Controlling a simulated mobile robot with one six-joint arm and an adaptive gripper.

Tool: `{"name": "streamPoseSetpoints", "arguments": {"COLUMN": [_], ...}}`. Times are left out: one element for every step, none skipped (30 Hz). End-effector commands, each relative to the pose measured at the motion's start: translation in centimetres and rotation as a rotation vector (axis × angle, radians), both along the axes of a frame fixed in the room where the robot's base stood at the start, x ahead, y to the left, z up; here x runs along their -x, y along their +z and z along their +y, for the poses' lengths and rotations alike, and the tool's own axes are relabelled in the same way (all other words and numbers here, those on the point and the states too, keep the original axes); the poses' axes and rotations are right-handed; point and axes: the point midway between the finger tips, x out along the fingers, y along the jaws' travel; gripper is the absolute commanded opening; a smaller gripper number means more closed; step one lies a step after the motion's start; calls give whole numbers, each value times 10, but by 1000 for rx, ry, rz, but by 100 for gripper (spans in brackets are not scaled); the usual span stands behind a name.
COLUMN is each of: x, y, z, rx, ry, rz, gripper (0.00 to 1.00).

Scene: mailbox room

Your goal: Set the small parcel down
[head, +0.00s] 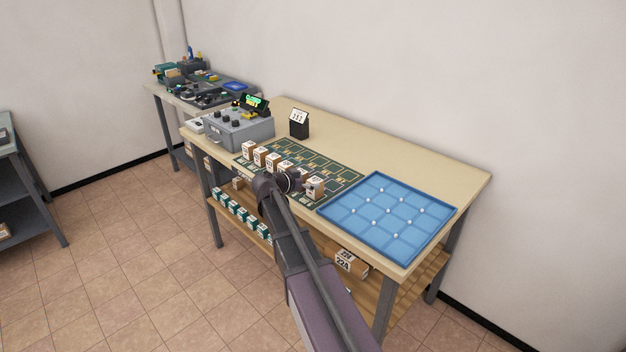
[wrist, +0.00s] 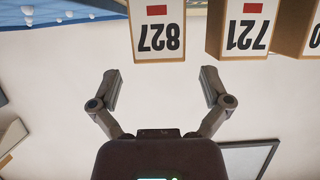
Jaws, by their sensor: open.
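Several small brown parcels with white labels stand in a row on the dark green gridded mat (head: 325,165). The one nearest the blue tray (head: 314,187) stands slightly apart from the others. My gripper (head: 292,180) is at the front edge of the mat, beside the row; its fingers are hard to make out in the head view. In the wrist view, which looks upside down, my gripper (wrist: 162,86) is open with nothing between its fingers. A parcel labelled 827 (wrist: 158,48) is just beyond the fingertips, apart from them. A parcel labelled 721 (wrist: 238,50) is beside it.
A blue tray (head: 350,212) with white knobs lies at the right of the table. A grey control box (head: 238,132) and a small calendar-like stand (head: 299,124) are at the left and back. Boxes sit on the shelf below. The table's back strip (head: 390,155) is clear.

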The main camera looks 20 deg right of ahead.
Motion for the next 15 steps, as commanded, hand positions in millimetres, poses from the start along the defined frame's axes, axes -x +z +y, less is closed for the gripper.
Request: {"name": "streamPoseSetpoints", "arguments": {"x": [4, 5, 7, 9, 10, 13, 14, 16, 18, 19, 21, 23, 24, 25, 27], "y": [6, 8, 10, 12, 14, 17, 19, 21, 24, 25, 27, 29, 31, 32, 34], "z": [7, 11, 17, 21, 25, 31, 36, 40, 46, 50, 55, 60, 63, 67, 71], "rx": [0, 0, 0, 0, 0, 0, 1, 1, 1, 1, 1, 1, 1, 1, 1], "ry": [1, 1, 2, 2, 2, 2, 2, 2, 2, 2, 1, 1, 1, 1, 1], "rz": [1, 1, -1, -1, -1, -1, 0, 0, 0, 0, 0, 0, -1, -1, -1], "gripper": [98, 98, 98, 98, 98, 98, 98, 98, 98, 98, 98, 98, 98, 98, 98]}}
